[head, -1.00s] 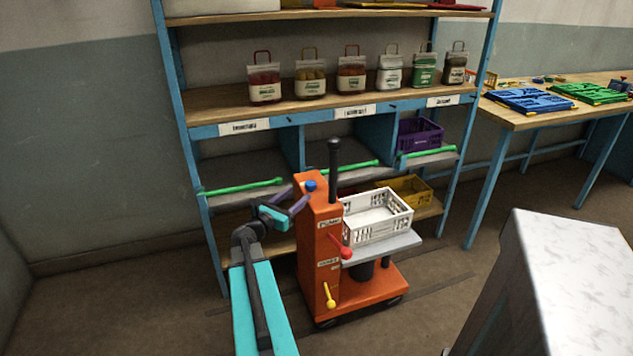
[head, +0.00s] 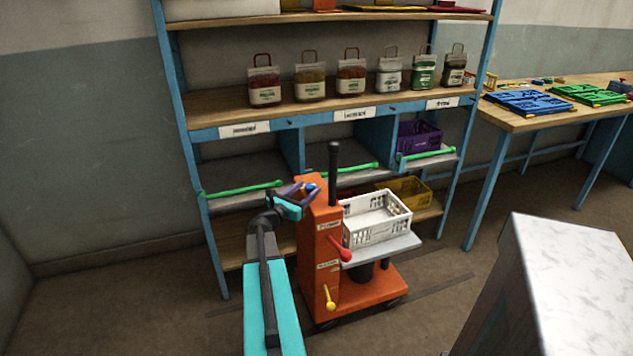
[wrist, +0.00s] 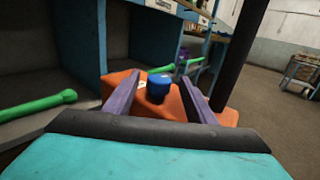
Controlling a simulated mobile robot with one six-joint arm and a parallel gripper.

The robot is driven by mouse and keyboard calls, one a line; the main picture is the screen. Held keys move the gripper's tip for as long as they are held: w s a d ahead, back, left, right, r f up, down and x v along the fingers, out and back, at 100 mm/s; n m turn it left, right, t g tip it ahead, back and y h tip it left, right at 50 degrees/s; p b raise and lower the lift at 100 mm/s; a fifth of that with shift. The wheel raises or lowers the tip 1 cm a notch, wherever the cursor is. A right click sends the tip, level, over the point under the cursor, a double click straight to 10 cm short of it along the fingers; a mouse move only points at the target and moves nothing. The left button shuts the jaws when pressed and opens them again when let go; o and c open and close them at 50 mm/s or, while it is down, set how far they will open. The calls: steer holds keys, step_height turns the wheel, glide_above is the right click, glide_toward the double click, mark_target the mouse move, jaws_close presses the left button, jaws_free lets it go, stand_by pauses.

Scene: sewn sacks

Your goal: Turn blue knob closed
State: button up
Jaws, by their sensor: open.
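The blue knob (wrist: 159,86) sits on top of the orange lift cart (head: 321,250). In the wrist view it stands between the two purple fingers of my gripper (wrist: 158,92), with visible room on each side. My gripper is open and holds nothing. In the head view my gripper (head: 302,190) is at the cart's top left, and the knob (head: 311,187) shows at its fingertips, partly hidden by them. I cannot tell which way the knob is turned.
A black post (head: 333,175) rises from the cart just beside the knob. A white crate (head: 376,219) rests on the cart's platform. The blue shelf with green rails (head: 243,189) stands close behind. A red lever (head: 341,249) and a yellow lever (head: 329,298) stick out from the cart.

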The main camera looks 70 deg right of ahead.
steer(key=shift+p+x, duration=0.5)
steer(key=shift+x, duration=2.95)
steer(key=shift+s, duration=0.1)
